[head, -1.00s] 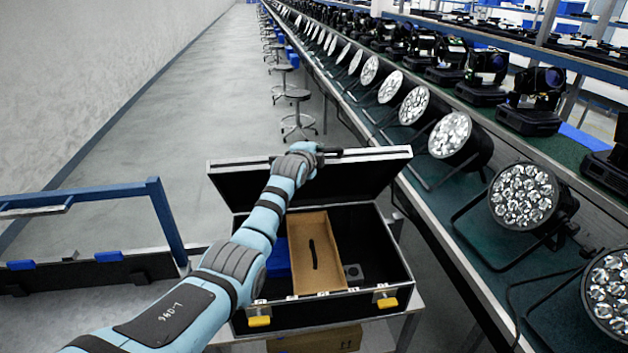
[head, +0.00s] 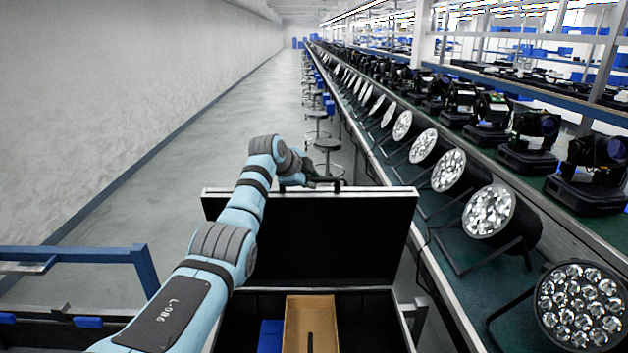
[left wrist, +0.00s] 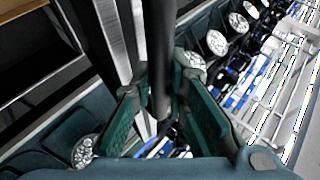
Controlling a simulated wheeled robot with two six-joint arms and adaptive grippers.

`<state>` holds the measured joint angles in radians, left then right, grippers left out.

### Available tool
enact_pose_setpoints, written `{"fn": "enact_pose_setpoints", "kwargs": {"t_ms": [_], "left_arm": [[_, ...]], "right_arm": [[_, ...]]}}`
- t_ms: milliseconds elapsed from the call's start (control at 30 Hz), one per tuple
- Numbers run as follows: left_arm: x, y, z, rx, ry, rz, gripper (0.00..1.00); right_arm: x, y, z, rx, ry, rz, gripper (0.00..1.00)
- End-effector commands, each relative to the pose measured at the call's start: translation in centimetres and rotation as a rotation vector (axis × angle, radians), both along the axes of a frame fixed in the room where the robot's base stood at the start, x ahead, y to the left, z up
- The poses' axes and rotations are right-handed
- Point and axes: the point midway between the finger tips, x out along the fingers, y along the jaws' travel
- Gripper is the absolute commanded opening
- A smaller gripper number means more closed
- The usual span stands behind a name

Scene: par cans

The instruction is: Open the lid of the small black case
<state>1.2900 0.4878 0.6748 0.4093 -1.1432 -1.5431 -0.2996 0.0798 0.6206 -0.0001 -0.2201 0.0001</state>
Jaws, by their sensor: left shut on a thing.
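The black case stands open below my left arm, and its silver-trimmed lid (head: 310,240) stands raised at the back with its dark inner face toward me. The case's open box (head: 368,322) shows only in part at the bottom of the head view. My left gripper (head: 318,183) is at the middle of the lid's upper edge, shut on a dark bar there that looks like the lid's handle. In the left wrist view, the green-padded fingers (left wrist: 160,88) close around this dark bar (left wrist: 159,45), beside the lid's silver edge (left wrist: 112,38). My right gripper is not in view.
Inside the case are a brown tray (head: 297,325) and a blue item (head: 270,336). A long bench with several par cans (head: 490,211) runs along the right. A blue-framed rack (head: 75,254) is at the left.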

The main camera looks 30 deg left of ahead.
Motion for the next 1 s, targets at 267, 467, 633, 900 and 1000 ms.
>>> {"fn": "enact_pose_setpoints", "kwargs": {"t_ms": [267, 467, 633, 900, 1000], "left_arm": [[-0.2, 0.1, -0.5, -0.004, 0.008, 0.0, 0.0], [-0.3, 0.3, -0.3, -0.003, 0.005, 0.004, 0.35], [-0.3, 0.3, -0.2, -0.002, 0.004, 0.005, 0.35], [-1.3, 0.2, 0.9, -0.001, -0.002, 0.005, 0.35], [-2.9, -0.1, 2.1, 0.005, -0.001, 0.002, 0.35]], "right_arm": [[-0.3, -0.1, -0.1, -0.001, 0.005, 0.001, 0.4], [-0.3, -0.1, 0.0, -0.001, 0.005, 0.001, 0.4], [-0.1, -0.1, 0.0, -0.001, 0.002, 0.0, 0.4], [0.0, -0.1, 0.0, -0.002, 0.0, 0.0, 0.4], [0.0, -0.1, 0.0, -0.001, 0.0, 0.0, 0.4]]}}
